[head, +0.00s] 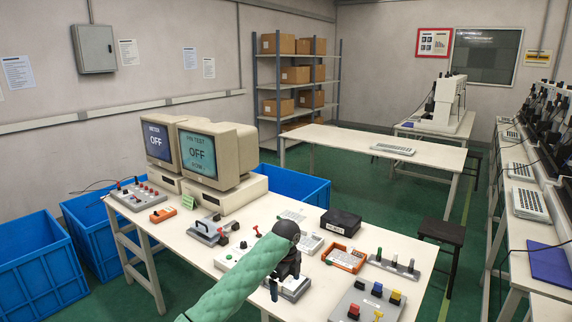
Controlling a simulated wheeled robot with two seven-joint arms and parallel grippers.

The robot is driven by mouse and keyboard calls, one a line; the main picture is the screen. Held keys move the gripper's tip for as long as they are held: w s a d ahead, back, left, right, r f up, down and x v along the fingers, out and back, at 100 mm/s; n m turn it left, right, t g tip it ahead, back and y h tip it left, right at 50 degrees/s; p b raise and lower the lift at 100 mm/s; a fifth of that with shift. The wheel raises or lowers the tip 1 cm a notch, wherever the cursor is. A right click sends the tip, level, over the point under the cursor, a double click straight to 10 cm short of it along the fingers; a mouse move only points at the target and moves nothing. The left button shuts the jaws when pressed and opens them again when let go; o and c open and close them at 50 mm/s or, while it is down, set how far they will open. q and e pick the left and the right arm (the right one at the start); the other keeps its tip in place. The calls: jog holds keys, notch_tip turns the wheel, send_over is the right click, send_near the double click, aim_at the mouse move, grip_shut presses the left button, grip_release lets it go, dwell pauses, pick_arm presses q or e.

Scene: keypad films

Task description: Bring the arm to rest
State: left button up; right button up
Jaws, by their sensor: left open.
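My left arm, in a quilted green sleeve, reaches in from the bottom edge over the near table. My left gripper (282,284) is dark, points down and is open. Its fingers are over a pale device (294,287) on the table; I cannot tell whether they touch it. No held object shows between the fingers. The arm hides part of the table and the things behind it. My right gripper is not in view.
The white table (190,247) carries two monitors (202,153) reading OFF, an orange-framed unit (345,258), a black box (340,222) and a grey panel with coloured switches (367,305). Blue bins (38,265) stand at the left. A dark stool (442,233) stands at the right.

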pick_arm(q)
jog(key=s+a+f+n+t+h, duration=0.15)
jog(key=s+f+n, duration=0.45)
jog(key=s, duration=0.6)
jog(key=s+a+f+n+h, duration=0.15)
jog(key=s+f+n, duration=0.25)
jog(key=s+f, duration=0.5)
jog(key=s+a+r+n+t+y, duration=0.1)
jog(key=s+a+r+n, duration=0.1)
jog(key=s+a+n, duration=0.95)
jog(key=s+a+r+n+t+y, duration=0.15)
jog(key=s+a, duration=0.55)
jog(key=s, duration=1.1)
jog(key=s+d+f+g, duration=0.1)
jog(key=s+d+f, duration=0.1)
jog(key=f, duration=1.7)
jog(key=s+d+f+g, duration=0.1)
jog(key=s+f, duration=0.1)
jog(key=f, duration=1.6)
jog(key=shift+s+d+f+g, duration=0.25)
jog(key=shift+d+f+g, duration=0.1)
jog(key=shift+g, duration=0.05)
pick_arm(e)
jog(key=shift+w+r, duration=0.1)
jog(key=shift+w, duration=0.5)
